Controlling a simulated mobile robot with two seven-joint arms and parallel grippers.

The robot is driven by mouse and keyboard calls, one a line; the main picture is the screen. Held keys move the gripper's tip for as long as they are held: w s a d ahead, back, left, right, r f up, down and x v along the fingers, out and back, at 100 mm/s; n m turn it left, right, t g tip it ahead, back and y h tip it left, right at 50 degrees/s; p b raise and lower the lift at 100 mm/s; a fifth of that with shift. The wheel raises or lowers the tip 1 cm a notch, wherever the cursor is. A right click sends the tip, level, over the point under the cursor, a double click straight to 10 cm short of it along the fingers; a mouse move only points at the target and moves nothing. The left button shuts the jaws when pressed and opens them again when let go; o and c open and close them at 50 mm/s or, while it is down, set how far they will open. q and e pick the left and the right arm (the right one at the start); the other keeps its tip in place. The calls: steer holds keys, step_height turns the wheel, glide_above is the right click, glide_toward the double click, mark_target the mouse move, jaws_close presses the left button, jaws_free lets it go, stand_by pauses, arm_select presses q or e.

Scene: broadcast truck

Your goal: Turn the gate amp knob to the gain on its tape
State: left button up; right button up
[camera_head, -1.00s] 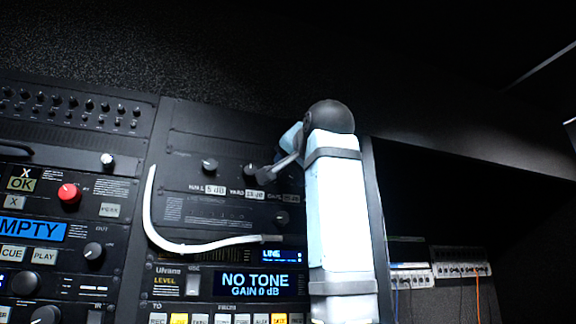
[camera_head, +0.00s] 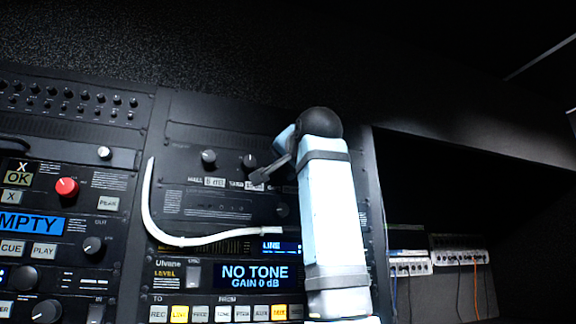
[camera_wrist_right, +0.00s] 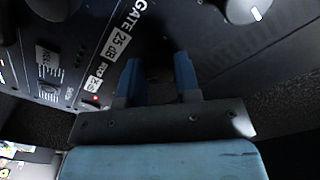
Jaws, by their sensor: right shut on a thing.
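The amp panel (camera_head: 185,137) is black, with two dark knobs, the left one (camera_head: 208,158) and the middle one (camera_head: 249,161), above white tapes. The left tape (camera_head: 214,182) reads WALL; the YARD tape (camera_head: 236,184) is partly covered. The knob's pointer is too dark to read. In the head view my right arm hides this knob. My left gripper is out of view.
A white curved cable (camera_head: 152,225) hangs in front of the rack. Below is a display (camera_head: 255,277) reading NO TONE, GAIN 0 dB. A dark recess with small boxes (camera_head: 410,266) lies right of my arm.

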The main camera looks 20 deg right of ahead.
arm_select(q)
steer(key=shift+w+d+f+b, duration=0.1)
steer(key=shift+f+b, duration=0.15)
steer(key=shift+b, duration=0.45)
arm_select(e)
steer(key=n, duration=0.8)
steer(key=shift+d, duration=0.1)
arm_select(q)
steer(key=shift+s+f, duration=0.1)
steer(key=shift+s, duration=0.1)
arm_select(e)
steer(key=o, duration=0.7)
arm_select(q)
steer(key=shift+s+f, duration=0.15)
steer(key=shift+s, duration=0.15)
arm_select(e)
steer(key=shift+o, duration=1.1)
